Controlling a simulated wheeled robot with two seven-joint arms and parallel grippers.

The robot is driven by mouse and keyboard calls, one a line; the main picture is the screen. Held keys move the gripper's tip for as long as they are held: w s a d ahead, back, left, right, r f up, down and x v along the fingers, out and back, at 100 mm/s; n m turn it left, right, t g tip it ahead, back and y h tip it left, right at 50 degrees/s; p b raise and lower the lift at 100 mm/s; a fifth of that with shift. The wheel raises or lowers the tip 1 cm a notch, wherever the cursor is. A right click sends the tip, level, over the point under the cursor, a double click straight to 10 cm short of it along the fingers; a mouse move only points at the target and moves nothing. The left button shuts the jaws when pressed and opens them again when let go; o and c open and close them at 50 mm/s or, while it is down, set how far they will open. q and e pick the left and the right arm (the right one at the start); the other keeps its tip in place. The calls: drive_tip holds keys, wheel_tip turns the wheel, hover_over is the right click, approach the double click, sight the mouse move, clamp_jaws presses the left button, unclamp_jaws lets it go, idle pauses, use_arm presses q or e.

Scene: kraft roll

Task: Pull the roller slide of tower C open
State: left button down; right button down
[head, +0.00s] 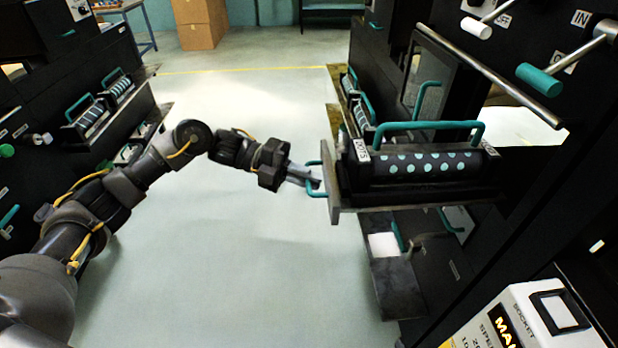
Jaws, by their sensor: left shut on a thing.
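The roller slide (334,190) sticks out from the black tower on the right side of the head view. It carries a dark roller with pale teal dots (425,164), a tag reading DOTS (361,150) and a long teal handle above the roller. A small teal pull handle (312,164) is on the slide's front plate. My left gripper (314,181) is shut on this pull handle, reaching it from the left. The fingertips are small in the view and partly merge with the handle. My right gripper is not in view. No letter naming the tower is readable.
Another machine (60,90) with similar rollers stands at left. Cardboard boxes (199,24) stand at the back. The pale floor between is clear.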

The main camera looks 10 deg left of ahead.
use_arm(q)
drive_tip(key=c, duration=1.8)
unclamp_jaws()
drive_tip(key=shift+w+a, duration=0.1)
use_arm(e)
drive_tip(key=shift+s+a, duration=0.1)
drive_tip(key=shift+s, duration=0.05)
